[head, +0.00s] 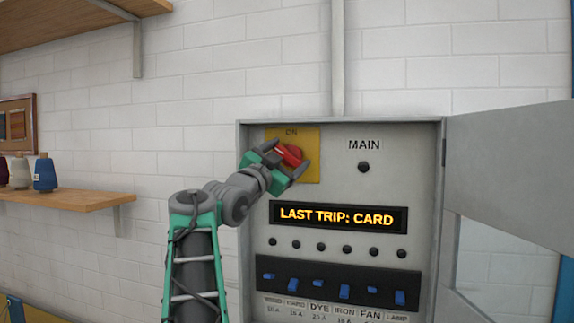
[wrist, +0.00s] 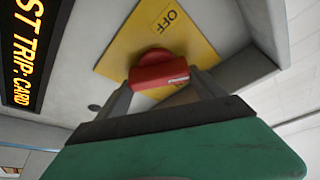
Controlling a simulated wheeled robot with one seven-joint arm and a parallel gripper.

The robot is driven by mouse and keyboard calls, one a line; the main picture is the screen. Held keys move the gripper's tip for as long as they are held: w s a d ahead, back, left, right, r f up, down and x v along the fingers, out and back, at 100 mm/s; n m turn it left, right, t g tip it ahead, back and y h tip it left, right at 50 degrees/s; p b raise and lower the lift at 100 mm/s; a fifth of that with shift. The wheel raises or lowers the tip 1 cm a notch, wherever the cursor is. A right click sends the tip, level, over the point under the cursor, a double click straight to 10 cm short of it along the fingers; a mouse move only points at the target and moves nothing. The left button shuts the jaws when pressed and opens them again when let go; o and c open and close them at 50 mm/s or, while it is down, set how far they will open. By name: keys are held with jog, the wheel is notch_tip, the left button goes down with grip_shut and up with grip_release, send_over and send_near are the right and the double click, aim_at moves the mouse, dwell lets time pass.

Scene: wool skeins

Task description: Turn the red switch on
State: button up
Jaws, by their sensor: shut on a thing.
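The red switch (head: 291,155) is a rotary handle on a yellow plate (head: 311,138) at the upper left of the grey electrical box. "ON" is printed at the plate's top; the wrist view shows "OFF" on another part of the plate (wrist: 191,50). My gripper (head: 287,160) is shut on the handle, with one finger on each side. In the wrist view the red handle (wrist: 160,74) sits between the fingertips of my gripper (wrist: 160,84). The handle looks slanted in the head view; its exact setting is partly hidden by the fingers.
The box (head: 340,124) has its door (head: 510,150) swung open to the right. A display (head: 338,217) reads "LAST TRIP: CARD". The MAIN lamp (head: 363,167) is dark. Below are dark lamps and a row of blue breakers (head: 344,290). A shelf (head: 70,199) with yarn cones is left.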

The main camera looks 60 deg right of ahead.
jog(key=m+g+y, duration=0.1)
jog(key=m, duration=0.2)
jog(key=m+g+y+p, duration=0.1)
jog(key=m, duration=0.3)
jog(key=m+y+p, duration=0.1)
jog(key=m+p, duration=0.1)
jog(key=m, duration=0.1)
jog(key=shift+g, duration=0.3)
jog(key=shift+s+f+m+y+p, duration=0.15)
jog(key=shift+m+y+p, duration=0.6)
jog(key=shift+m, duration=0.55)
jog(key=o, duration=1.4)
jog(key=shift+c, duration=0.2)
